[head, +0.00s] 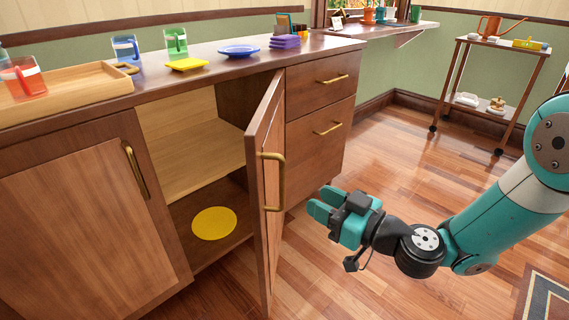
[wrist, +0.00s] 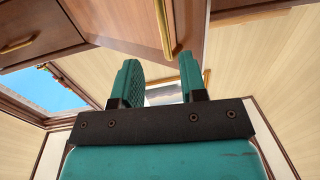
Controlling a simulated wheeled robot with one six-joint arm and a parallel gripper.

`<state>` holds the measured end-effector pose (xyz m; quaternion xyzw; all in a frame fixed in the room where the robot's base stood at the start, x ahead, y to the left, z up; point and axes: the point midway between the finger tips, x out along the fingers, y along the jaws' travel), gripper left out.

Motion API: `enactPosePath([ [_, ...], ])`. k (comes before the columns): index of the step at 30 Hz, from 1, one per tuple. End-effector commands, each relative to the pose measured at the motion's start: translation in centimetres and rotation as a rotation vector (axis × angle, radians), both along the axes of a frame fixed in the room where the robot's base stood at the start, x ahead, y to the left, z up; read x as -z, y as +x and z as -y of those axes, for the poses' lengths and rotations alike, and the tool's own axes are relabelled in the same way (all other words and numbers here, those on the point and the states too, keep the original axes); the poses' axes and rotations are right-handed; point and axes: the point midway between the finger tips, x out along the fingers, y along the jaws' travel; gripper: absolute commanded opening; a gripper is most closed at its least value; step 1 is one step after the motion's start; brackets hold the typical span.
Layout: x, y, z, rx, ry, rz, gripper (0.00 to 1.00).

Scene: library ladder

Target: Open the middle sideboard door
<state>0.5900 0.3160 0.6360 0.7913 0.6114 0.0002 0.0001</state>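The middle sideboard door (head: 264,190) stands wide open, swung out from the sideboard (head: 110,118). Its brass handle (head: 272,182) is on the outer face, toward my gripper. The opening behind it shows a shelf and a yellow round plate (head: 214,223) on the cabinet floor. My gripper (head: 321,204) is to the right of the door, apart from the handle. In the wrist view my gripper's fingers (wrist: 160,80) are spread with nothing between them. The handle (wrist: 165,28) shows in the wrist view beyond and above the fingertips.
A left door (head: 80,220) is shut. Two drawers (head: 325,80) at the right are shut. A wooden tray (head: 75,95), mugs and plates stand on the top. A trolley (head: 500,75) stands at the back right.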

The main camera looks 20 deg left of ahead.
Motion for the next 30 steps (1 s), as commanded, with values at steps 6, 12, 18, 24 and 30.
enactPosePath([
  [6, -0.4, 0.4, -2.7, -0.006, 0.001, 0.004, 0.39],
  [12, 0.1, 1.4, -6.6, -0.004, 0.002, 0.004, 0.39],
  [18, 0.1, 2.1, -8.8, -0.002, 0.0, 0.002, 0.39],
  [24, 0.1, 2.3, -9.4, -0.001, 0.0, 0.0, 0.39],
  [30, 0.1, 2.3, -9.3, 0.0, 0.0, -0.001, 0.32],
])
